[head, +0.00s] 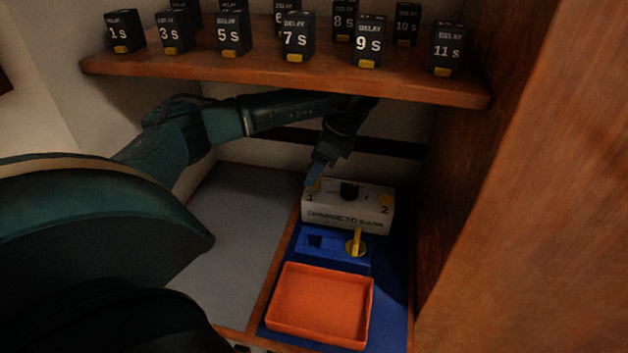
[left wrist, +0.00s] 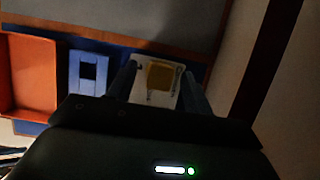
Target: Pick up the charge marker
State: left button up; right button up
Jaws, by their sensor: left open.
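Which yellow piece is the charge marker is unclear. My right gripper is out of view.
An orange tray (head: 321,303) lies in front of the blue block on a blue mat (head: 392,310). A wooden shelf (head: 270,72) with several black delay blocks hangs above. A wooden wall (head: 520,200) closes the right side. The grey surface (head: 225,235) at left is clear.

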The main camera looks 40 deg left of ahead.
pick_arm(q)
jog(key=shift+x, duration=1.55)
jog(key=shift+c, duration=0.2)
jog(key=shift+r, duration=0.1)
jog(key=c, duration=1)
